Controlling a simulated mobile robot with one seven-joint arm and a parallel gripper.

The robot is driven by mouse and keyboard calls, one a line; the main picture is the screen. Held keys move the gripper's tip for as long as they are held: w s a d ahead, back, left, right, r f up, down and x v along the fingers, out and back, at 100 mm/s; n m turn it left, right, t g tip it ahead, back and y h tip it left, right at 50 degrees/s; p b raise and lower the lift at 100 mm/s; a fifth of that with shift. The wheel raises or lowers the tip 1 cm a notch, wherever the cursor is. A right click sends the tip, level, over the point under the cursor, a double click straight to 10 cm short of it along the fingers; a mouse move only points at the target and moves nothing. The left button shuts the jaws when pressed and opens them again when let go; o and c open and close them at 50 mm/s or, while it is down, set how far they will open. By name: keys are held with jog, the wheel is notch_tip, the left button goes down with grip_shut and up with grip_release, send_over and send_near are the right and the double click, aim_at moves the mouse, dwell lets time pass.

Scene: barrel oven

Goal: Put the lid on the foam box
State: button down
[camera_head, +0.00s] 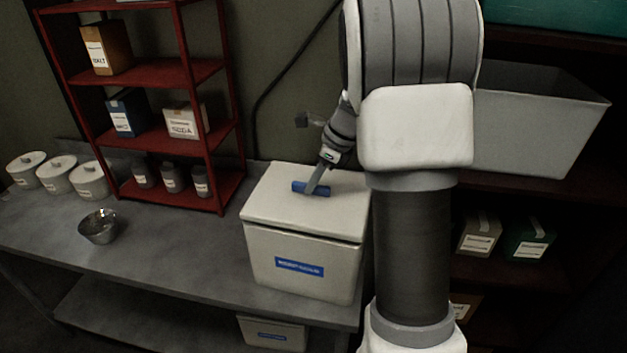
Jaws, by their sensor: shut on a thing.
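The foam box (301,268) is a white box with a blue label, standing at the right end of the grey table. Its white lid (290,207) lies over the box top, with a dark gap showing along the front edge, wider toward the right. I cannot tell whether it is fully seated. My gripper (313,189) is shut on the blue handle in the middle of the lid.
A metal bowl (98,227) and white canisters (55,174) stand on the left of the table (165,263). A red shelf (150,78) with boxes and jars rises behind. A grey bin (540,125) sits on a dark shelf at right. The table between bowl and foam box is clear.

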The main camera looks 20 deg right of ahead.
jog(key=shift+f, duration=0.65)
dwell(1.7)
jog(key=c, duration=0.7)
grip_release()
jog(key=shift+c, duration=0.2)
jog(key=shift+o, duration=0.2)
jog(key=o, duration=0.4)
jog(key=shift+o, duration=0.2)
jog(key=shift+r, duration=0.1)
jog(key=shift+r+p, duration=3.5)
jog(key=shift+p, duration=0.05)
